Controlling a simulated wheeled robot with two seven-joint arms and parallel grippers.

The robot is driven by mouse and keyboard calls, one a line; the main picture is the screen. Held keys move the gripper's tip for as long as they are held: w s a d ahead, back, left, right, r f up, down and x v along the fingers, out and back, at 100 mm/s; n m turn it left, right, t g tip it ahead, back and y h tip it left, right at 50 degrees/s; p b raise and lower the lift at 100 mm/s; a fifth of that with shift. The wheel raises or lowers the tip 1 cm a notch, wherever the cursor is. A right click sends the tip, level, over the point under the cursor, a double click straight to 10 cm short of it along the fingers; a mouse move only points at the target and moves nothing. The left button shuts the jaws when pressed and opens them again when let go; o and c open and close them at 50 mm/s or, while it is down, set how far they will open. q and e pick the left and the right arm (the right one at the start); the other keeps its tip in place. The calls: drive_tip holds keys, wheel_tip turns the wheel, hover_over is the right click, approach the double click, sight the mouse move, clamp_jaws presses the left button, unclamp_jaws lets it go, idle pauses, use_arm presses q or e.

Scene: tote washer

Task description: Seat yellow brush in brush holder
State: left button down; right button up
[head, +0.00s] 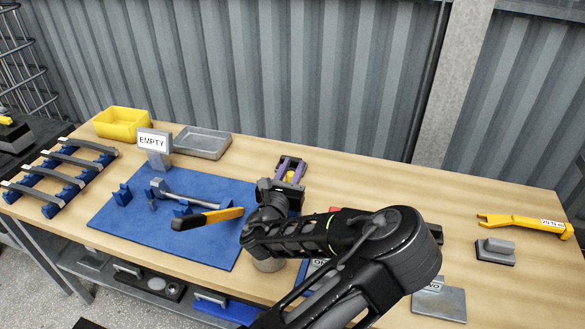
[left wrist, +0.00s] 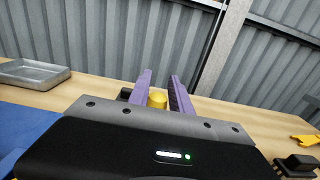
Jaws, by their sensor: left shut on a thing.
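My left gripper (head: 291,166) is at the back of the bench, right of the blue mat, with its purple fingers pointing away. It is shut on a small yellow piece, which also shows between the fingers in the left wrist view (left wrist: 157,98). Most of this piece is hidden, so I cannot tell for certain that it is the yellow brush. A yellow-and-black handled thing (head: 207,218) shows over the front of the mat, left of my arm. Blue uprights (head: 122,195) stand on the mat; I cannot tell which is the brush holder. My right gripper is out of view.
The blue mat (head: 225,187) also carries a grey bar. Behind it are an EMPTY sign (head: 153,141), a grey tray (head: 202,143) and a yellow bin (head: 121,122). Blue racks (head: 63,180) stand left. A yellow tool (head: 525,223) and grey block (head: 495,252) lie right.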

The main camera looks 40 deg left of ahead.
use_arm(q)
drive_tip(key=c, duration=1.1)
unclamp_jaws()
drive_tip(key=shift+o, duration=0.3)
drive_tip(key=o, duration=0.5)
